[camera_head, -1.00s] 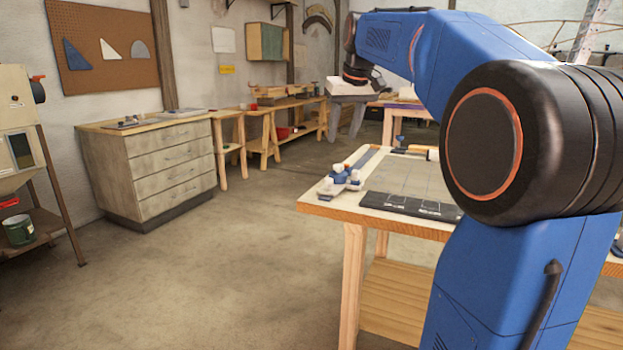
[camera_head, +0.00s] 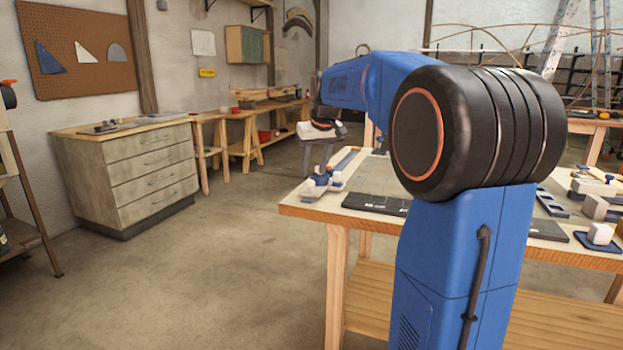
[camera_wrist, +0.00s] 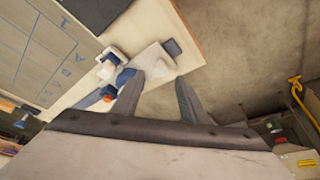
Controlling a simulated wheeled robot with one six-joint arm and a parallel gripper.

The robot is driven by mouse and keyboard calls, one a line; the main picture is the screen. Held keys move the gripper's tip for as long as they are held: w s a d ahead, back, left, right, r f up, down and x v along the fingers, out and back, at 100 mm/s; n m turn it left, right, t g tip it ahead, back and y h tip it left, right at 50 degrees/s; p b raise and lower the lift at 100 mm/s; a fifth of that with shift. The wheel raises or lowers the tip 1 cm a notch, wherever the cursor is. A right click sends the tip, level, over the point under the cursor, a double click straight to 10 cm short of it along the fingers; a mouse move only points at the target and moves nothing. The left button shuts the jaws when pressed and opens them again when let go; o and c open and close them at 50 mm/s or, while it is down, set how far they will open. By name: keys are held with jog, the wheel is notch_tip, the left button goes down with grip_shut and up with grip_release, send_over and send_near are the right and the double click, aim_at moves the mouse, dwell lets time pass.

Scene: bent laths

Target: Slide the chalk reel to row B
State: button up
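A blue-and-white cluster (camera_head: 325,182) sits near the left end of the wooden table. I cannot tell for sure which part of it is the chalk reel. In the wrist view the cluster has white blocks (camera_wrist: 152,60), blue parts and an orange cap (camera_wrist: 108,91).
A dark tray (camera_head: 376,202) lies at the front of the wooden table (camera_head: 310,212). Several white-and-blue fixtures (camera_head: 594,207) stand on its right part. A drawer cabinet (camera_head: 130,180) stands at the left wall. The floor between is clear.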

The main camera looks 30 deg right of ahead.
aim_at(312, 182)
jog(key=shift+x, duration=2.25)
grip_shut()
